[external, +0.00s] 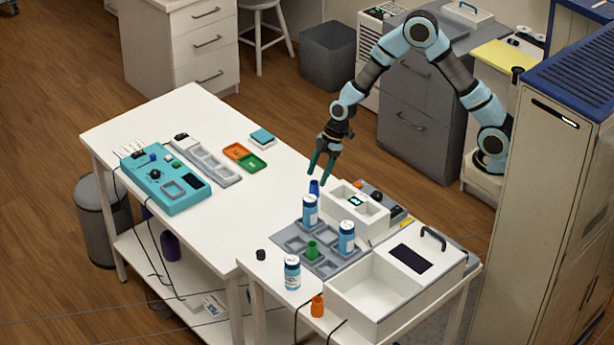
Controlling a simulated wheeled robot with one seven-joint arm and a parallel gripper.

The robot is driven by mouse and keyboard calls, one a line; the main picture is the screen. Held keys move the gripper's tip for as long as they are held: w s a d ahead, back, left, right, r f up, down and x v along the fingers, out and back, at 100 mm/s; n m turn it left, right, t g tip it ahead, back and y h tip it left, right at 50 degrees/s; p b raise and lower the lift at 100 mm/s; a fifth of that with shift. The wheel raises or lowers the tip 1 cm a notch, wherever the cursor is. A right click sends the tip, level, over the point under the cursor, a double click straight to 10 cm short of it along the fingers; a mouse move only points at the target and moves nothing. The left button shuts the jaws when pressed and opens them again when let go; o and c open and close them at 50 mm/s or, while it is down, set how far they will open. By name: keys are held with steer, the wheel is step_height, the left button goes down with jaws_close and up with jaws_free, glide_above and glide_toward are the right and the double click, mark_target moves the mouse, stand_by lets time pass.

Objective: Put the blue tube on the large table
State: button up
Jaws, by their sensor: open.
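A small dark blue tube (314,188) stands upright behind a blue-and-white bottle, near the back corner of a grey tray (345,262); its lower part is hidden. My gripper (321,172) points down with its teal fingers parted, just above and beside the tube. I cannot tell whether a finger touches it. The large white table (215,218) is at the left, with bare top in its middle and near right.
A white box (352,210) is close right of my gripper. An open white bin (375,287) is at the front. A teal device (165,182) and green and orange trays (245,156) occupy the large table.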

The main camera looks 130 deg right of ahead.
steer(key=b+v, duration=0.1)
steer(key=v, duration=0.7)
steer(key=shift+r, duration=0.25)
steer(key=shift+a, duration=0.1)
